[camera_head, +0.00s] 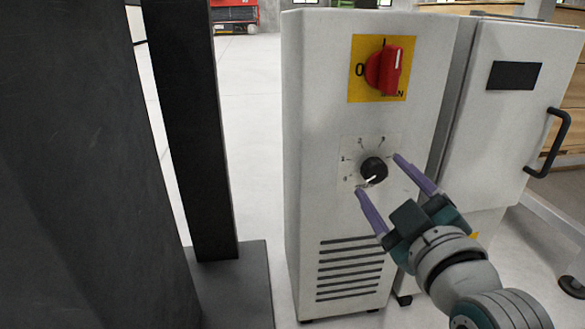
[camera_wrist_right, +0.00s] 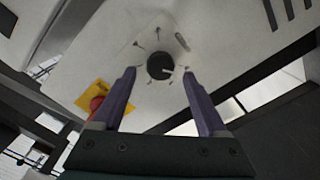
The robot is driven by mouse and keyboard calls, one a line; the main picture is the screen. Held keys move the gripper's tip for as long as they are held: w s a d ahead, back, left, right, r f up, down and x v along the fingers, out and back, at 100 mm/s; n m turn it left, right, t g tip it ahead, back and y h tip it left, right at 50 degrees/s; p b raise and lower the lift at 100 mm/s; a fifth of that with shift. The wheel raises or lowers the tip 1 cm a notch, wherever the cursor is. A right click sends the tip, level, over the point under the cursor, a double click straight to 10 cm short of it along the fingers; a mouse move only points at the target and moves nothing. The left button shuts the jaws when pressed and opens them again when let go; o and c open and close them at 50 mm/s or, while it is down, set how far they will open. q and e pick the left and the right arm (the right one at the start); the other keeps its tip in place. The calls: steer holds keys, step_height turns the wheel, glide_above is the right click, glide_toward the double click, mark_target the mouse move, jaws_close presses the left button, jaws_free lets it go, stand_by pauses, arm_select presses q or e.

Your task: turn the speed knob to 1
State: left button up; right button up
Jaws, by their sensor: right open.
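The speed knob (camera_head: 373,170) is a round black knob on a pale dial plate (camera_head: 350,151) on the front of a white cabinet (camera_head: 312,110). Its light pointer mark points to the lower left in the head view, near the 0 mark. My right gripper (camera_head: 378,174) is open, with its purple fingers to the left and right of the knob. In the right wrist view the knob (camera_wrist_right: 160,66) lies ahead, between and beyond the fingertips (camera_wrist_right: 159,72). I cannot tell whether a finger touches it. My left gripper is not in view.
A red main switch (camera_head: 384,69) on a yellow plate sits above the dial. Vent slots (camera_head: 350,268) lie below it. A second cabinet with a black handle (camera_head: 550,145) stands at the right. A dark post (camera_head: 190,120) stands at the left, with open floor between.

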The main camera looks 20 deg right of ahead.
mark_target(374, 170)
steer(key=shift+b+x, duration=0.35)
steer(key=shift+x, duration=0.75)
steer(key=shift+c, duration=0.2)
jaws_close()
